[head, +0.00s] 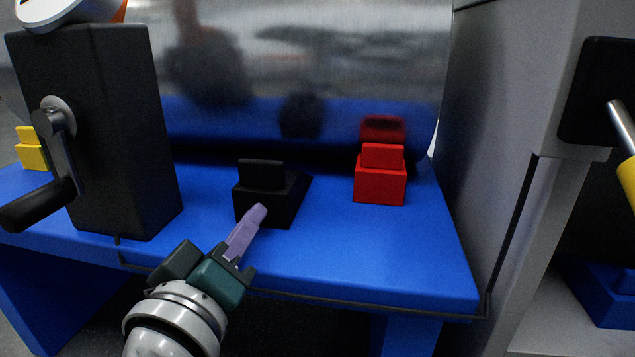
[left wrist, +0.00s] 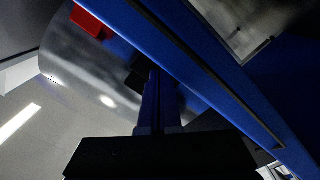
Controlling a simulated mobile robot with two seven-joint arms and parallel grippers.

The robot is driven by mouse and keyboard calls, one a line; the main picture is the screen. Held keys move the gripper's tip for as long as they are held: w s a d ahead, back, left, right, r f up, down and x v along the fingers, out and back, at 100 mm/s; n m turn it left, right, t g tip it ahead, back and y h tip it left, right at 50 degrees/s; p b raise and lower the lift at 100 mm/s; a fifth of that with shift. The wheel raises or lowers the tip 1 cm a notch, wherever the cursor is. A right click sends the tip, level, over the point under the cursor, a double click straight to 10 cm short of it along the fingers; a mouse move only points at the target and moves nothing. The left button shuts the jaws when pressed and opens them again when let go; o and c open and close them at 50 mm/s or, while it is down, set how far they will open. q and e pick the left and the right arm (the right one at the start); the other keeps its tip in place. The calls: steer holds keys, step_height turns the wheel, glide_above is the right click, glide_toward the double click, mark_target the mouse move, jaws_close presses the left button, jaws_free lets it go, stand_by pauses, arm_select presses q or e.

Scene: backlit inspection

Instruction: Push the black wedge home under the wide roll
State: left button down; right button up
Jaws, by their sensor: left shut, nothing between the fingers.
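The black wedge (head: 286,212) sits on the blue bench top, with a raised block on its back. The wide roll (head: 330,60) is a large shiny metal cylinder behind it. The wedge's far end is near the roll's dark lower edge; I cannot tell whether they touch. My left gripper (head: 258,213) is shut and empty, its pale purple fingers pointing at the wedge's near face. The fingertips overlap that face in the picture; contact is unclear. In the left wrist view the fingers (left wrist: 157,105) reach toward a dark block that looks like the wedge (left wrist: 136,79). My right gripper is not in view.
A red wedge (head: 380,184) stands to the right on the blue bench (head: 400,260). A yellow wedge (head: 31,155) is at far left. A tall black box (head: 110,130) with a crank (head: 52,175) stands left. A grey cabinet (head: 500,90) bounds the right.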

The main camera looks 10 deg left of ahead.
mark_target(263, 225)
arm_select(q)
steer(key=shift+w+d+b, duration=0.1)
steer(key=shift+w+b, duration=0.4)
steer(key=shift+w, duration=1.55)
steer(key=shift+s+p, duration=0.4)
steer(key=shift+s, duration=0.2)
steer(key=shift+s+p, duration=0.45)
steer(key=shift+s, duration=0.95)
